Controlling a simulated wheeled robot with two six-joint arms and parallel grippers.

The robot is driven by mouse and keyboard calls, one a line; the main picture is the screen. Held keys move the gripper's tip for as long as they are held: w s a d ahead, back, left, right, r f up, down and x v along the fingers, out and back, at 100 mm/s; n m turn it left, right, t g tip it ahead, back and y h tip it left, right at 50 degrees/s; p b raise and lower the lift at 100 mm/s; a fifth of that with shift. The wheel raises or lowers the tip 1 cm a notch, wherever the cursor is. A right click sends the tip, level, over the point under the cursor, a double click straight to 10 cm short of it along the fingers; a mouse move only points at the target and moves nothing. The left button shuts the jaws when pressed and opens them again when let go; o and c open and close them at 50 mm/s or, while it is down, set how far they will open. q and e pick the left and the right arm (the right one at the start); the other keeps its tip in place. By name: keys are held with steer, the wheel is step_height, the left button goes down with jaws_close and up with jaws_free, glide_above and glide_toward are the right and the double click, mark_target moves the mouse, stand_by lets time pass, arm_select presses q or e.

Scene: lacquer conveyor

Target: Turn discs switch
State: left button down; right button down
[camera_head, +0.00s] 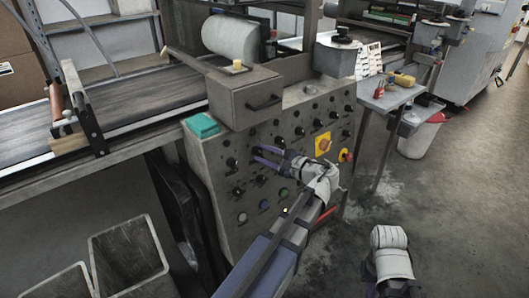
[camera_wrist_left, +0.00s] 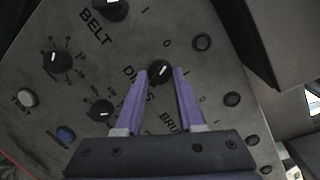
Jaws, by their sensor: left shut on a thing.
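The discs switch (camera_wrist_left: 159,72) is a black rotary knob with a white mark, next to the partly covered "DISCS" label on the grey control panel (camera_head: 215,165). In the left wrist view its mark points to the upper right. My left gripper (camera_head: 264,156) reaches the panel front; in the wrist view its purple fingers (camera_wrist_left: 161,80) stand on either side of the knob, shut on it. In the head view the fingers hide the knob. Part of my right arm shows at the lower right; its fingers are not visible.
The belt knob (camera_wrist_left: 110,8) and other black knobs surround the switch. A blue button (camera_wrist_left: 65,134) and a white button (camera_wrist_left: 26,98) sit lower on the panel. A red emergency button (camera_head: 346,156) is at the panel's right. Grey bins (camera_head: 128,255) stand lower left.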

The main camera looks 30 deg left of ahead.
arm_select(q)
steer(key=shift+r+n, duration=0.1)
steer(key=shift+n, duration=0.6)
steer(key=shift+p, duration=0.3)
steer(key=c, duration=0.5)
jaws_free()
steer(key=p+v, duration=0.1)
steer(key=v, duration=0.6)
steer(key=shift+d+r, duration=0.1)
steer(key=shift+d, duration=0.3)
